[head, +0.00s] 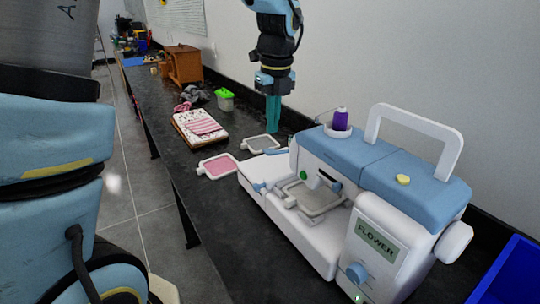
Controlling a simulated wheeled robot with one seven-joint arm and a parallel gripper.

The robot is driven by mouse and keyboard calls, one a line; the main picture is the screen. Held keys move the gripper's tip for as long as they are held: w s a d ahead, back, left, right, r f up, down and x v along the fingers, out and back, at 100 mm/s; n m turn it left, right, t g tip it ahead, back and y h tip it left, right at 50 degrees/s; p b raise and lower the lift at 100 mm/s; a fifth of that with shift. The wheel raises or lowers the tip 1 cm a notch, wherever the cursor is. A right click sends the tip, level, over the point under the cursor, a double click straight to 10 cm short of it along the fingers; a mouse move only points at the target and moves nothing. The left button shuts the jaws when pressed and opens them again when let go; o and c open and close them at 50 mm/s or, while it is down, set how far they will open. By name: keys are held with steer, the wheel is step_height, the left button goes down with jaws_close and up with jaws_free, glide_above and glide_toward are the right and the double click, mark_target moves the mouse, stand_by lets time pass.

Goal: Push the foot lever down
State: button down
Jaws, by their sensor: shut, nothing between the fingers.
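A white and light-blue sewing machine (365,165) stands on the dark counter, with a "FLOWER" label on its front. A small light-blue bar (277,151) sticks out to the left behind its head and looks like the foot lever; I cannot tell for sure. The bar looks roughly level. My gripper (273,127) points straight down above and behind this bar. Its teal fingers are shut with nothing between them, and they look apart from the machine. The needle area is partly hidden under the head.
A hoop with pink cloth (217,167) and an empty hoop (260,143) lie left of the machine. Further back are a patterned book (201,128), a green-lidded cup (225,102) and a wooden box (184,65). A blue bin (510,275) is at lower right. The wall runs close behind.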

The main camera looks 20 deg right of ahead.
mark_target(271, 151)
steer(key=f+b, duration=0.2)
steer(key=f, duration=0.1)
steer(key=f+b, duration=0.1)
steer(key=f, duration=0.1)
steer(key=shift+w+b, duration=0.25)
steer(key=shift+b, duration=0.15)
step_height(271, 151, down, 4)
steer(key=shift+f+b, duration=0.1)
steer(key=shift+b, duration=0.85)
steer(key=shift+r, duration=0.2)
steer(key=s, duration=0.1)
steer(key=s+r+p, duration=0.1)
steer(key=s, duration=0.1)
steer(key=shift+d, duration=0.15)
steer(key=shift+r, duration=0.1)
